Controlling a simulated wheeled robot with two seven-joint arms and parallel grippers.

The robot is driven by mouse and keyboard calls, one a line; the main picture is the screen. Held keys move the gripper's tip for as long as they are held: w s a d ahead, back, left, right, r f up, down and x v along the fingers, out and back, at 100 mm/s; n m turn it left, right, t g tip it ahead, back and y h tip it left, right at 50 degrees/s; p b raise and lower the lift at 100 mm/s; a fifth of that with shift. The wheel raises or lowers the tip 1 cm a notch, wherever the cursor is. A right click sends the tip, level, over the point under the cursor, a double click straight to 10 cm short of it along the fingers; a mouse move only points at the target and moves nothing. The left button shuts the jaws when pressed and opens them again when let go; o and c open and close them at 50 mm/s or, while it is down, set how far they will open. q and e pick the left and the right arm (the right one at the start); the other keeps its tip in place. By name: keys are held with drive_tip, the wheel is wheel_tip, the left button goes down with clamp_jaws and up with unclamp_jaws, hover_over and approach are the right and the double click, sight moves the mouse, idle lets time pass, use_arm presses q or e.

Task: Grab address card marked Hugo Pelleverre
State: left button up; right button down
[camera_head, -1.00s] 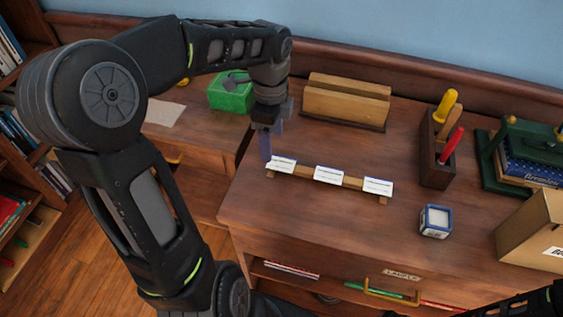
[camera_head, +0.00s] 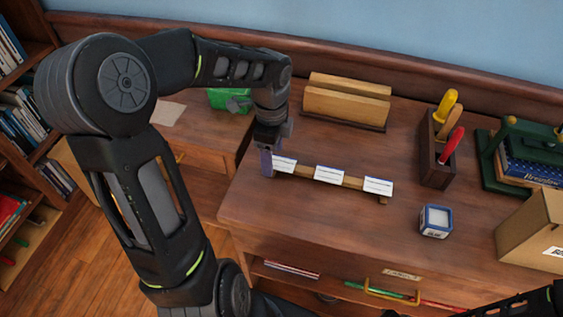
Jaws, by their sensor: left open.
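Three white address cards stand in a row on a low wooden strip holder (camera_head: 351,182) on the desk: a left card (camera_head: 284,164), a middle card (camera_head: 329,174) and a right card (camera_head: 378,186). Their printing is too small to read, so I cannot tell which bears Hugo Pelleverre. My left gripper (camera_head: 267,164) points down at the left end of the holder, right beside the left card and partly over its left edge. It is open; I cannot tell whether it touches the card. My right gripper is not in view; only a dark part of mine shows at the lower right.
A wooden letter rack (camera_head: 345,102) stands behind the cards. A tool holder (camera_head: 436,155), a small blue-and-white box (camera_head: 436,221) and a cardboard box (camera_head: 534,230) stand to the right. A green box (camera_head: 228,99) is at the left back. Desk in front of the cards is clear.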

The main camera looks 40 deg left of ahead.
use_arm(q)
drive_tip(key=shift+f, duration=0.25)
idle(0.8)
drive_tip(key=shift+c, duration=0.4)
drive_tip(key=c, duration=1.3)
